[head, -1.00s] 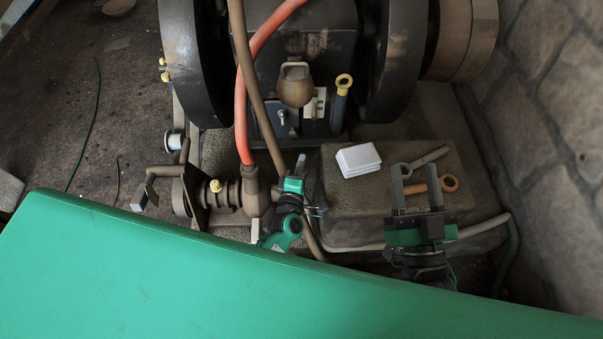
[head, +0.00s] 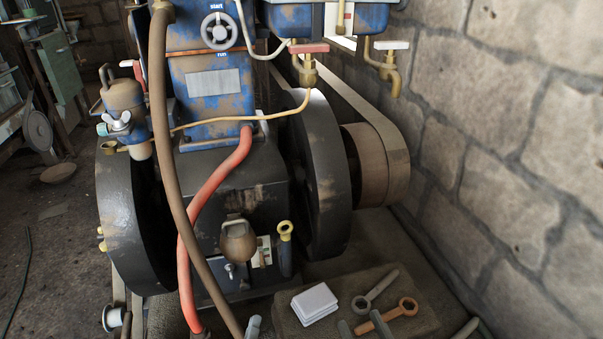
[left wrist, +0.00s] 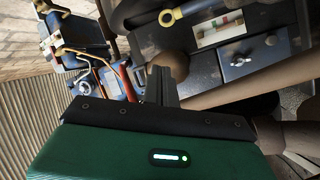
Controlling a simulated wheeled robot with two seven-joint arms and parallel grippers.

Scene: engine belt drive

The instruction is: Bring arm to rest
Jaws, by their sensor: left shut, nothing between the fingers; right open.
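My left gripper (head: 253,327) shows only as a grey tip at the bottom edge of the head view, left of the stone block. In the left wrist view its grey fingers (left wrist: 165,86) are together with nothing between them, in front of the engine. My right gripper (head: 362,328) shows only its two finger ends at the bottom edge, spread apart over the block, close to the orange ring spanner (head: 395,315). Whether it touches the spanner I cannot tell. The rest of both arms is out of the head view.
The engine's flywheels (head: 325,160) and black body fill the middle. A red hose (head: 190,205) and a brown pipe (head: 158,130) run down in front. White cards (head: 314,303) and a grey spanner (head: 372,288) lie on the block (head: 420,310). A stone wall (head: 500,190) bounds the right.

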